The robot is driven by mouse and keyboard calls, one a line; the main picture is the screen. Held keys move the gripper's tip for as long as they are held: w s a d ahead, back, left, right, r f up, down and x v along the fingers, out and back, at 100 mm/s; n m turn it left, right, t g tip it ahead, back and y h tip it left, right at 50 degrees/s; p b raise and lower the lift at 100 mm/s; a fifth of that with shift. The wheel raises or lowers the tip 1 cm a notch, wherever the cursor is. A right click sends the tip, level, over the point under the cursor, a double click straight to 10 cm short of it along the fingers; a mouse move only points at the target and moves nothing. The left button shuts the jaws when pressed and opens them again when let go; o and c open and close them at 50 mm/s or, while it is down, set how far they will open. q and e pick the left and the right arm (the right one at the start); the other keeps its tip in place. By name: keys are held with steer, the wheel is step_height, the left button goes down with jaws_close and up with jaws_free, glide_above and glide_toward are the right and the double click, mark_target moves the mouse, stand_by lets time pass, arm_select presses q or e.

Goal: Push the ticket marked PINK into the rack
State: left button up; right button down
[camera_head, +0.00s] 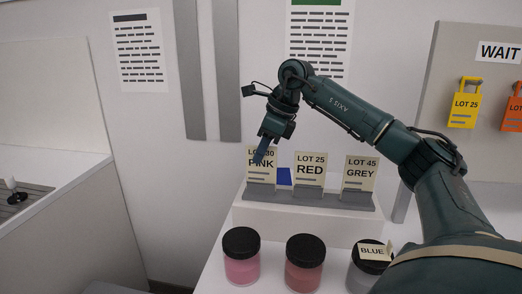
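The ticket marked PINK (263,171), a cream card reading LOT and PINK, stands upright at the left end of the grey rack (328,198). I cannot tell how deep it sits. My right gripper (261,152) reaches down from the right, its narrow fingers over the card's upper middle and hiding part of its lettering. I cannot tell whether the fingers touch the card or are shut. My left gripper is out of view.
The RED ticket (310,172) and GREY ticket (358,173) stand in the rack, on a white block (300,221). A blue patch (284,176) shows beside PINK. Jars (242,266) (304,272) stand in front; a BLUE ticket (373,252) is at the third jar's lid. A WAIT board (470,60) hangs right.

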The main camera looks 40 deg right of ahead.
steer(key=shift+f, duration=0.35)
steer(key=c, duration=2.1)
jaws_free()
steer(key=shift+r, duration=0.1)
steer(key=o, duration=0.5)
